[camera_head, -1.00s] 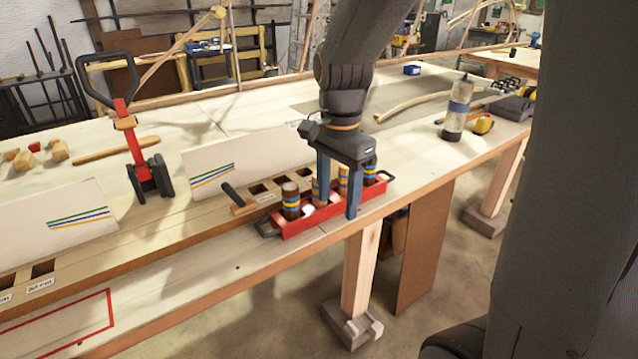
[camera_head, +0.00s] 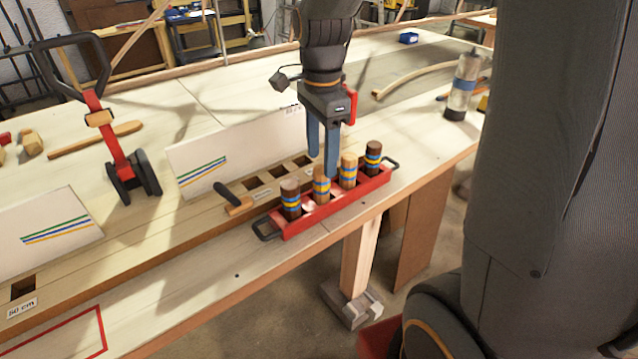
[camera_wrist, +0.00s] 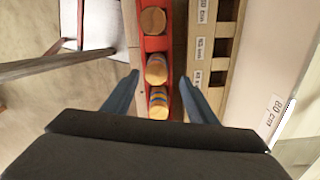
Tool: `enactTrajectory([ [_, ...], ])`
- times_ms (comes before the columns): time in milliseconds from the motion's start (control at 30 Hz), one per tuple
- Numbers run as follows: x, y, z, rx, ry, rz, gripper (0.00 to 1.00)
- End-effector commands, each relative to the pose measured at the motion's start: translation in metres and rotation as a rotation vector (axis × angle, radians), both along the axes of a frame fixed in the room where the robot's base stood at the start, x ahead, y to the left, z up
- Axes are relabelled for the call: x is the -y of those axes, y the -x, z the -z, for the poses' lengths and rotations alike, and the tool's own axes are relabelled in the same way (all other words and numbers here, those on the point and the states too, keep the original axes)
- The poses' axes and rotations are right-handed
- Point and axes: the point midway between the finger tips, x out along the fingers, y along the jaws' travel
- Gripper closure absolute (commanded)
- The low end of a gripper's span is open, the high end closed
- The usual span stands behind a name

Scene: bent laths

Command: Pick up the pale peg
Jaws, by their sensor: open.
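A red tray (camera_head: 336,208) with black end handles stands near the bench's front edge and holds a row of upright pegs with blue and yellow bands. The two middle ones are light wood: one (camera_head: 348,170) third from the left, one (camera_head: 321,188) second, slightly browner. Dark brown pegs stand at the left end (camera_head: 290,201) and right end (camera_head: 373,158). My gripper (camera_head: 322,165) is open and empty, its blue fingers above and behind the middle pegs. In the wrist view a banded peg (camera_wrist: 159,103) shows between the fingers (camera_wrist: 160,88), apart from both.
Behind the tray a wooden rail (camera_head: 275,180) has square slots and a dark-handled tool (camera_head: 233,198). A white board (camera_head: 235,150) stands behind it. A red clamp tool (camera_head: 118,150) stands left; a clear bottle (camera_head: 462,88) stands right.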

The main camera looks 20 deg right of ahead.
Motion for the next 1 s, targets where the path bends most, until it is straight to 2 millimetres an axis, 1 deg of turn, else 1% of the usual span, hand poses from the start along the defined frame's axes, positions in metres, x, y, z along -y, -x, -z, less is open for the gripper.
enactTrajectory([
  [167,0.0,0.004,0.017,-0.003,0.0,0.001,0.47],
  [300,-0.003,0.01,0.037,-0.005,0.0,0.001,0.47],
  [433,-0.003,0.008,0.052,-0.002,0.0,0.0,0.47],
  [533,-0.004,0.008,0.058,-0.001,0.0,-0.001,0.47],
  [767,-0.004,0.008,0.059,0.001,0.0,-0.001,0.47],
  [867,-0.004,0.008,0.059,0.001,0.0,-0.001,0.63],
  [1000,-0.004,0.008,0.059,0.001,0.0,-0.001,0.86],
])
